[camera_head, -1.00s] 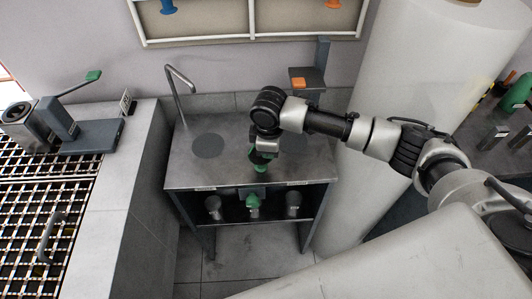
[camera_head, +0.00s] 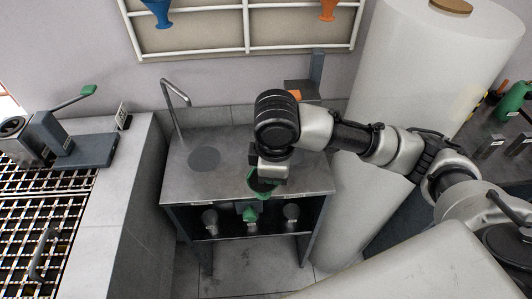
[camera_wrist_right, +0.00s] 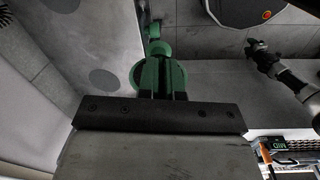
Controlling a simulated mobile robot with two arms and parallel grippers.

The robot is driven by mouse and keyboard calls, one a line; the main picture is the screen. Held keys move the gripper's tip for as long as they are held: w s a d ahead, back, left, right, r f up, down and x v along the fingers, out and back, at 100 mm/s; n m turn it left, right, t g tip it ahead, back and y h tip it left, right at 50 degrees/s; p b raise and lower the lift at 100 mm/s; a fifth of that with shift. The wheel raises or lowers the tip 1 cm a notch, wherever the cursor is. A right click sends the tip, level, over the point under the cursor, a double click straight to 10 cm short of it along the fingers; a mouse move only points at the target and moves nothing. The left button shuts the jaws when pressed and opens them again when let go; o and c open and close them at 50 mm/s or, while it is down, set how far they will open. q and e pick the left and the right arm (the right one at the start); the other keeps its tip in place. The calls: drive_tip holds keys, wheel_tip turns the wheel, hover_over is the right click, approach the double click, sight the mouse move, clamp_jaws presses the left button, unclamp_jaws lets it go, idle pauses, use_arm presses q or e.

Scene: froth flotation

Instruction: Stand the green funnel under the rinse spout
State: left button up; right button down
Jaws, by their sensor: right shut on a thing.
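My right gripper (camera_head: 268,172) is shut on the green funnel (camera_head: 262,186) above the front right part of the grey bench (camera_head: 222,180). In the right wrist view, the funnel (camera_wrist_right: 150,77) shows just beyond the jaw; part of it is hidden by the gripper. The rinse spout (camera_head: 177,97) is a thin bent grey pipe at the bench's back left. A dark round mark (camera_head: 205,158) lies on the bench top in front of it, left of my gripper. My left gripper is out of view.
A grey post with an orange piece (camera_head: 294,95) stands at the back right. A large white cylinder (camera_head: 430,70) stands right. The bench top's left half is clear.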

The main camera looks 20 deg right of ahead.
drive_tip(key=shift+s+r, duration=0.2)
drive_tip(key=shift+s, duration=0.2)
drive_tip(key=shift+s+d+f+m+g, duration=0.25)
drive_tip(key=shift+d+m, duration=0.35)
drive_tip(key=shift+m, duration=1.5)
drive_tip(key=shift+s+d+f+m, duration=0.35)
drive_tip(key=shift+d+m, duration=0.25)
drive_tip(key=shift+m, duration=1.5)
drive_tip(key=shift+s+d+f+m+g, duration=0.25)
drive_tip(key=shift+d+m, duration=0.35)
drive_tip(key=shift+m, duration=1.5)
drive_tip(key=shift+a+f, duration=0.1)
drive_tip(key=shift+f, duration=0.1)
drive_tip(key=shift+s, duration=0.15)
